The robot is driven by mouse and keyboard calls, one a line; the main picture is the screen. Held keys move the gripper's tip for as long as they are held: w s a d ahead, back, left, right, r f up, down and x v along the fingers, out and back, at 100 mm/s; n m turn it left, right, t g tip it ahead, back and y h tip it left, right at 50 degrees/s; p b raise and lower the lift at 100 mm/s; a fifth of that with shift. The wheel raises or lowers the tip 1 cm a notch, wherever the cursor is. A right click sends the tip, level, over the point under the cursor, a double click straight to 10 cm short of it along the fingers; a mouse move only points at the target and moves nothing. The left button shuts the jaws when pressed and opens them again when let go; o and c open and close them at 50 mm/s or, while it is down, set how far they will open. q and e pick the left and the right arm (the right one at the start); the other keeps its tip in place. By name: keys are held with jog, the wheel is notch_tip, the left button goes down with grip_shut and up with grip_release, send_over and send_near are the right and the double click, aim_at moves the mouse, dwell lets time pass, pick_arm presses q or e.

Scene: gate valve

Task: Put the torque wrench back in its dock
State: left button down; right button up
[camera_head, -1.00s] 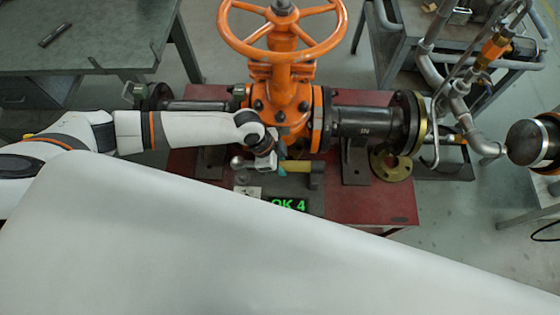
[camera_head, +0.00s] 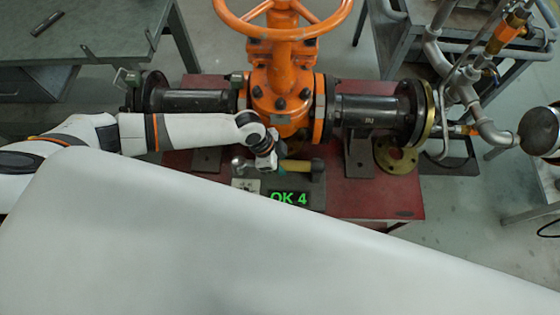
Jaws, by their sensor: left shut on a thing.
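The torque wrench (camera_head: 295,166) lies roughly level across the picture, with a yellow-green middle and a dark right end. A rounded silver piece (camera_head: 238,164) shows left of my gripper and may be its head. My left gripper (camera_head: 267,165) comes in from the left and is shut on the wrench; its fingertips are small and partly hidden. The wrench is just above or at a dark dock box (camera_head: 312,187) with a green display reading "OK 4" (camera_head: 289,198). I cannot tell whether the wrench touches the dock. My right gripper is not in view.
The orange gate valve (camera_head: 284,75) with dark flanged pipes stands just behind. A red stand (camera_head: 385,203) lies below, with a loose brass flange (camera_head: 395,155) at right. A grey bench (camera_head: 110,35) is at back left, and silver piping (camera_head: 470,110) at right.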

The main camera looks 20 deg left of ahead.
pick_arm(q)
jog(key=shift+r, duration=0.15)
jog(key=c, duration=1.1)
grip_release()
jog(key=shift+c, duration=0.2)
jog(key=shift+o, duration=0.6)
jog(key=shift+s, duration=0.1)
jog(key=b+v, duration=0.1)
jog(key=v, duration=1.1)
jog(key=shift+d, duration=0.1)
